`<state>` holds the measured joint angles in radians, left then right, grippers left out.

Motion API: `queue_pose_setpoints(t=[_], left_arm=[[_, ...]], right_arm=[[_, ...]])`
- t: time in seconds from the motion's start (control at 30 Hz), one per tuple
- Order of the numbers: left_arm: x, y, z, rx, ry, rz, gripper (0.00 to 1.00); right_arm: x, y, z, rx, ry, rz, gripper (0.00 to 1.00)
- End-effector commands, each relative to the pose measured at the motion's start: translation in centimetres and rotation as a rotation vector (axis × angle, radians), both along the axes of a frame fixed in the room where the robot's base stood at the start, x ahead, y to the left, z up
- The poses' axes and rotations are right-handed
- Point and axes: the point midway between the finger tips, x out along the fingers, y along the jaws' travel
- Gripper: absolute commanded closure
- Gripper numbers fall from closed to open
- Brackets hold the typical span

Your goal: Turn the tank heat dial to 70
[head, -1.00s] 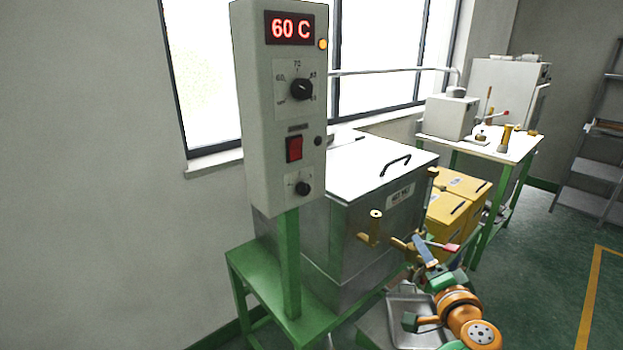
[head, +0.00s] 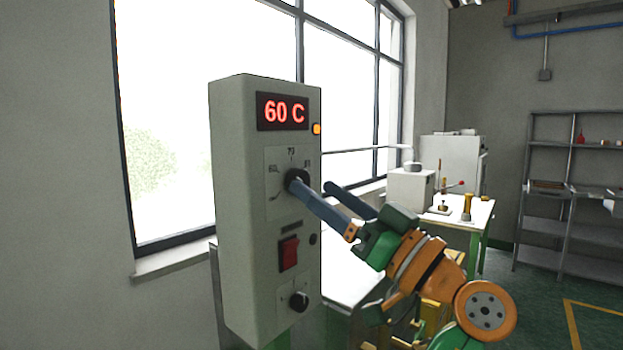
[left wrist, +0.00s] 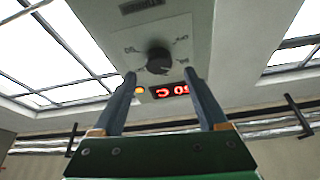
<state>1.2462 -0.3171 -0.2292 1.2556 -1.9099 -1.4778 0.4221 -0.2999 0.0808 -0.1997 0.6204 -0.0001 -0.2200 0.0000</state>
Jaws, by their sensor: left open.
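The tank heat dial (head: 296,179) is a black knob on the upper face of the grey control box (head: 232,200). The red display (head: 283,112) above it reads 60 C. My left gripper (head: 308,184) is open in front of the dial; one blue finger overlaps the knob's lower edge in the head view and the other is to its right. In the left wrist view, the dial (left wrist: 159,61) shows beyond and between the two fingertips, with the picture upside down. I cannot tell whether a finger touches it. My right gripper is in neither view.
A red switch (head: 289,253) and a lower black knob (head: 299,301) are on the same box face. An orange lamp (head: 316,129) is by the display. The window (head: 180,120) is behind the box. A white table (head: 470,217) with equipment stands farther back.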

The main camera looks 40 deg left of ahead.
Motion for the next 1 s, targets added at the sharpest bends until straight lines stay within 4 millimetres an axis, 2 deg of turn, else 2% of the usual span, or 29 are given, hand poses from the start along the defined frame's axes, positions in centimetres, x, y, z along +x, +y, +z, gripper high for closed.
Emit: queue_pose_setpoints(t=[0.03,0.13,0.37,0.63,0.67,1.0], left_arm=[[0.12,0.7,0.57,-0.001,0.002,0.002,0.24],[0.22,1.43,0.71,-0.001,0.002,0.001,0.24],[0.29,1.57,0.59,0.001,0.003,-0.001,0.24],[0.29,1.54,0.58,0.0,0.004,-0.001,0.97],[0.29,1.54,0.58,0.0,0.004,-0.001,1.0],[0.21,1.55,0.46,0.003,0.056,-0.001,1.0]], right_arm=[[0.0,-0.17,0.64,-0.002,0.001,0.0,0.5],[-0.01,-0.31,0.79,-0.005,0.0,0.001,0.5],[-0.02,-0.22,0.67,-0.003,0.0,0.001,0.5],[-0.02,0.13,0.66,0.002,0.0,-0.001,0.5],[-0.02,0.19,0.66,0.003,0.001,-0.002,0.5],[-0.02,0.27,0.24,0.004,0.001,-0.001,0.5]])
